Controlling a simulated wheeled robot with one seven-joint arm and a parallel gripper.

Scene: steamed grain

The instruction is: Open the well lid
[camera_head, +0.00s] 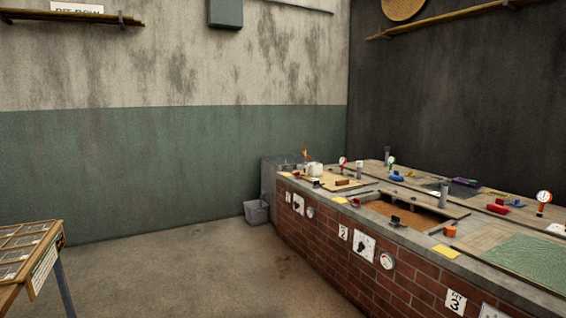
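A long brick counter (400,262) stands at the right with several stations along its top. A rectangular opening with a brown inside (398,213) is set in the top above the sign numbered 2. Light wooden panels lie on either side along the top, one at the far end (336,181) and one beside a green mat (482,242). I cannot tell which of these, if any, is the well lid. My gripper and arm are not in view.
The floor (180,275) left of the counter is clear. A grey bin (256,212) stands by the counter's far end. A table with a compartmented tray (28,250) is at the left edge. Gauges, an orange block (450,231) and other small items stand on the counter.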

